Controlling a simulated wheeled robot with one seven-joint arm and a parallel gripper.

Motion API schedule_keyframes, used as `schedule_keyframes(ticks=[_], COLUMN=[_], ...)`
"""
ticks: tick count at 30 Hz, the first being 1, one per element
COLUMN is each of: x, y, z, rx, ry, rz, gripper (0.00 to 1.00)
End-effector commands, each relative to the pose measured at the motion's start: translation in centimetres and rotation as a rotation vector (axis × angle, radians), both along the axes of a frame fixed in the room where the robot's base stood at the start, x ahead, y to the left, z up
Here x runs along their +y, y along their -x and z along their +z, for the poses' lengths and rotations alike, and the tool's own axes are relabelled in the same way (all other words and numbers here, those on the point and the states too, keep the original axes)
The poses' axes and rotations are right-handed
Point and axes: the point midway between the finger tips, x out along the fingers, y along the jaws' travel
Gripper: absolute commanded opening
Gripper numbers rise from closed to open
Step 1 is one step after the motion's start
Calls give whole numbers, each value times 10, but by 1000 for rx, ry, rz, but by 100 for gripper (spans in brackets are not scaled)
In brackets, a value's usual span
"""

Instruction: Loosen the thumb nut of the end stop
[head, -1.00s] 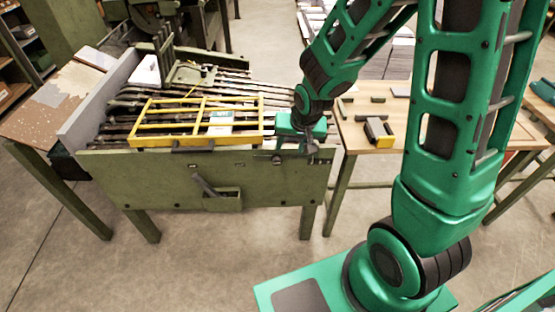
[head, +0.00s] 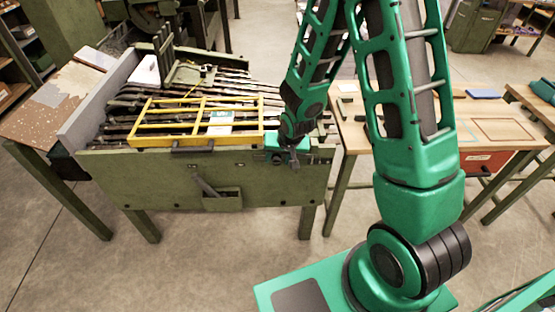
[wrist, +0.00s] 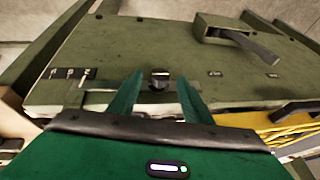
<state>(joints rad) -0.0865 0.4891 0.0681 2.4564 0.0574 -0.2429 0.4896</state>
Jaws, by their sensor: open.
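A small dark round knob (wrist: 160,77), which looks like the thumb nut of the end stop, stands out from the green front panel of the machine in the wrist view. My gripper (wrist: 158,98) is open, with one green finger on each side of the knob in the picture. I cannot tell whether the fingers touch it or how far it is in depth. In the head view my gripper (head: 294,163) is at the front right corner of the machine, and the knob is hidden or too small to tell there.
The machine's green front panel (head: 150,180) carries a lever in a box (wrist: 225,32). A yellow frame (head: 142,141) lies on top of the machine, left of my gripper. A wooden table (head: 470,112) stands to the right. The floor in front is clear.

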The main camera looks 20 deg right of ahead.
Motion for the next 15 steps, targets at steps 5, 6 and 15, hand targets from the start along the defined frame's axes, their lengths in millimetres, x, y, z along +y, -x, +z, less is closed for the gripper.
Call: schedule_keyframes(ticks=[5,6,15], x=[0,0,0], y=[-4,-5,-6], z=[-11,-12,-13], rx=[0,0,0], ry=[0,0,0], rz=[0,0,1], gripper=[45,45,45])
